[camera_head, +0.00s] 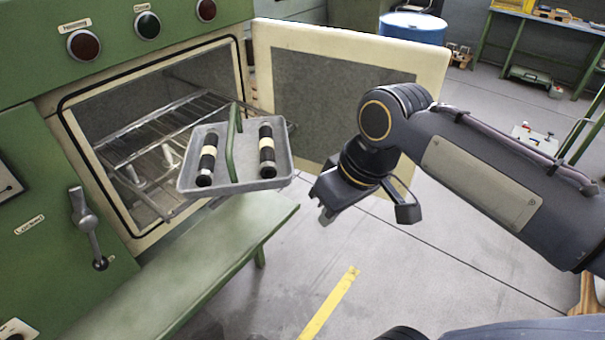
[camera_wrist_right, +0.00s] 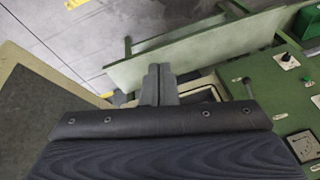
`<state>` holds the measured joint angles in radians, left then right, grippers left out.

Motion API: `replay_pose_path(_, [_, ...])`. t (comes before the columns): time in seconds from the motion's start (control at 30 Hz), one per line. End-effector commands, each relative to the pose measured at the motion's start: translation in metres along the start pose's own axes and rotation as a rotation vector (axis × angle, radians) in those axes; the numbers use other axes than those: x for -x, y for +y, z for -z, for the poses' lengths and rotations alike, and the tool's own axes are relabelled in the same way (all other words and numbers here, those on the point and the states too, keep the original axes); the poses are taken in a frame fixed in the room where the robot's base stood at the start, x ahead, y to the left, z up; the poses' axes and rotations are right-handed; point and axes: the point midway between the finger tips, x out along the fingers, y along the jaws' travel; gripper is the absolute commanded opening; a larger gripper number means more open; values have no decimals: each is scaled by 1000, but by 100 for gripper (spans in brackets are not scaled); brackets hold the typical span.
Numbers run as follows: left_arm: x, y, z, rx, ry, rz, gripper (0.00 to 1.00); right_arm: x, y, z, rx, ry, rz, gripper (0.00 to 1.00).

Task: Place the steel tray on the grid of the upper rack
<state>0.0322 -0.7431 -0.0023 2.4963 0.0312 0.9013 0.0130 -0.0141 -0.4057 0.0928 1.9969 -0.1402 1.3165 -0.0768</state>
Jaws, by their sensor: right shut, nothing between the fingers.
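The steel tray (camera_head: 240,187) is in the head view at the oven's opening. It carries two black cylinders with cream bands, (camera_head: 207,160) and (camera_head: 267,150), and a green handle (camera_head: 231,145) rises between them. The upper rack (camera_head: 150,135) is a wire grid inside the oven. The tray overlaps its front right part and sticks out of the opening; how far it rests on the grid I cannot tell. My right gripper (camera_head: 325,208) is shut and empty, right of the tray and apart from it. Its closed fingers show in the wrist view (camera_wrist_right: 159,85). My left gripper is not in view.
The open oven door (camera_head: 262,70) stands behind the tray and my right gripper. A green bench (camera_head: 225,245) runs below the opening; it also shows in the wrist view (camera_wrist_right: 200,52). A lever (camera_head: 88,225) sits left of the opening.

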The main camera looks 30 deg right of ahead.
Motion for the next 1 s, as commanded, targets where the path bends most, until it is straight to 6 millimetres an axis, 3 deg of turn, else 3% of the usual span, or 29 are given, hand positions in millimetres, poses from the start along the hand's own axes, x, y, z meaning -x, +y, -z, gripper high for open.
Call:
replay_pose_path(0.4, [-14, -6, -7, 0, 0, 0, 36, 45, 16, 73, 201, -233, -100, 0])
replay_pose_path(0.6, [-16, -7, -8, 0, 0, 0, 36, 55, 18, 88, 235, -294, -119, 0])
replay_pose_path(0.77, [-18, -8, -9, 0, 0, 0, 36, 42, 21, 84, 235, -299, -120, 0])
replay_pose_path(1.0, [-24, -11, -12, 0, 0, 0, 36, -5, 28, 70, 234, -300, -119, 0])
